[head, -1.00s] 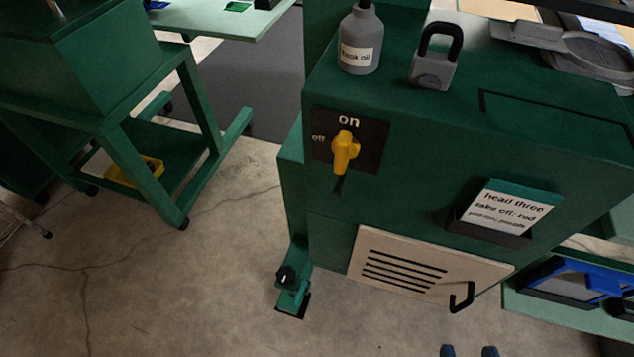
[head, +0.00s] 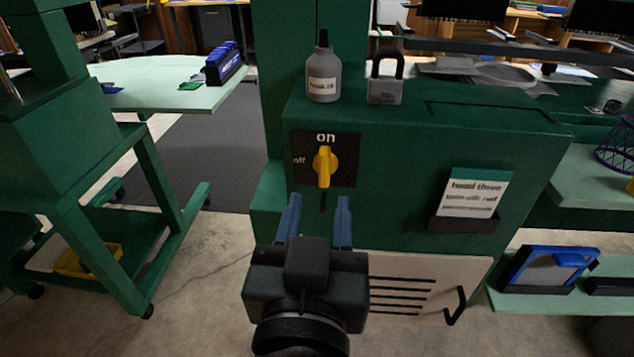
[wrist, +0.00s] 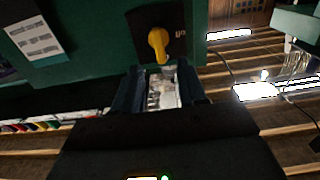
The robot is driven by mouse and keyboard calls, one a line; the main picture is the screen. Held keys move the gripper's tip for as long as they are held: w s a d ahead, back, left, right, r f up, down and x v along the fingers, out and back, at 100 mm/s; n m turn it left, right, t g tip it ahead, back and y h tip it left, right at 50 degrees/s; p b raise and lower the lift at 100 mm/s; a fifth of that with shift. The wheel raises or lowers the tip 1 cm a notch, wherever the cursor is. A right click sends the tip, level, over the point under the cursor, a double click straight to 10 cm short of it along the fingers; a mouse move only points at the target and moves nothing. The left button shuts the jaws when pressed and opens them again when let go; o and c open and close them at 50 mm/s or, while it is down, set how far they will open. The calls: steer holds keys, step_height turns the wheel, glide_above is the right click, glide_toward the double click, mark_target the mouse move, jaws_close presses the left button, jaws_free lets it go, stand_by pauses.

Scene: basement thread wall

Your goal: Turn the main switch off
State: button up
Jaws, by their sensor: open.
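The main switch is a yellow rotary handle (head: 324,167) on a black plate (head: 346,150) on the front of the green machine cabinet. The plate reads "on" at the top and "off" at the left. The handle stands upright, in line with "on". My gripper (head: 314,205) is in front of the cabinet, below the handle, with its two blue fingers apart and nothing between them. In the wrist view the yellow handle (wrist: 158,44) shows just beyond the fingers and appears apart from them.
A grey bottle (head: 323,75) and a grey padlock (head: 385,80) stand on the cabinet top. A card holder (head: 465,222) and a slotted pale panel (head: 435,265) with a black handle are on the front. A green cart (head: 150,190) stands at the left.

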mark_target(324, 171)
steer(key=w+p, duration=0.1)
steer(key=w, duration=0.6)
steer(key=shift+w+d, duration=0.15)
steer(key=shift+w, duration=0.15)
steer(key=c, duration=0.7)
